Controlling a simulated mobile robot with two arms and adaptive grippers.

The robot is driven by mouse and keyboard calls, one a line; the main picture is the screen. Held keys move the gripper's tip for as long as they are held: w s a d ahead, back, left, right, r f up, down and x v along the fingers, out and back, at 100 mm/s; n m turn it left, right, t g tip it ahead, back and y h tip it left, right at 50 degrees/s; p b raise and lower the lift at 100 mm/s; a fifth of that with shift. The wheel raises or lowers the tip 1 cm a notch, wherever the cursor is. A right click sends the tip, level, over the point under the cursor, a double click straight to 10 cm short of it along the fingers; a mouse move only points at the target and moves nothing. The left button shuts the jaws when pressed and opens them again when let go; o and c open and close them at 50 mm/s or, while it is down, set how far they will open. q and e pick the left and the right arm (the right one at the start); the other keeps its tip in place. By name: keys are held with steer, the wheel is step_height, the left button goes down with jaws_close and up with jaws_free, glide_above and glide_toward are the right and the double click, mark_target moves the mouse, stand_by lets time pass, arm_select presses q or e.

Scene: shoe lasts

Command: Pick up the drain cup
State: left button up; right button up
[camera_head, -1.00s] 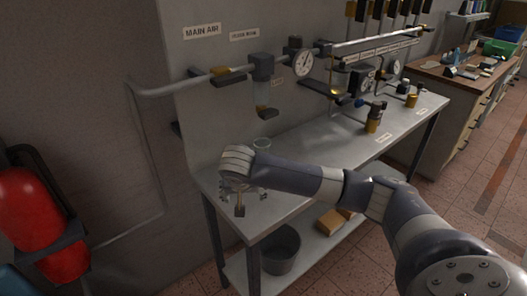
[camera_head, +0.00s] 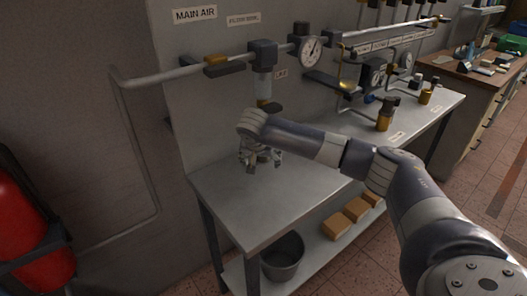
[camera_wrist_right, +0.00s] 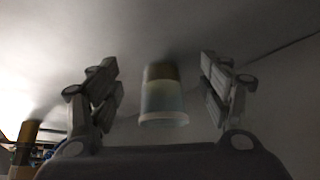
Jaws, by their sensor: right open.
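My right gripper (camera_head: 260,158) points down above the left part of the metal bench, below the hanging air filter bowl. In the right wrist view my gripper (camera_wrist_right: 158,78) is open, with one finger on each side of a blurred, pale translucent cup (camera_wrist_right: 163,98) with a brownish far end. This looks like the drain cup. Gaps show between it and both fingers. In the head view I cannot make out the cup; my gripper or wrist seems to cover it. My left gripper is not in view.
The metal bench (camera_head: 228,204) has clear room in front of my gripper. The filter bowl (camera_head: 263,86) and gauge (camera_head: 309,49) hang on the wall panel above. Brass-coloured fittings (camera_head: 384,117) stand farther right. A bucket (camera_head: 283,260) and cardboard boxes (camera_head: 345,220) are on the lower shelf.

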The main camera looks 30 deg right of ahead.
mark_target(263, 161)
steer(key=shift+w+d+r, duration=0.1)
steer(key=shift+w+d, duration=0.3)
steer(key=shift+w, duration=0.05)
steer(key=shift+w+d, duration=1.05)
steer(key=shift+w, duration=0.15)
steer(key=shift+w+d+f+p, duration=0.15)
steer(key=shift+w+f+p, duration=0.05)
steer(key=shift+p, duration=0.15)
steer(key=shift+w+d+f, duration=0.1)
steer(key=shift+f, duration=0.3)
steer(key=c, duration=1.2)
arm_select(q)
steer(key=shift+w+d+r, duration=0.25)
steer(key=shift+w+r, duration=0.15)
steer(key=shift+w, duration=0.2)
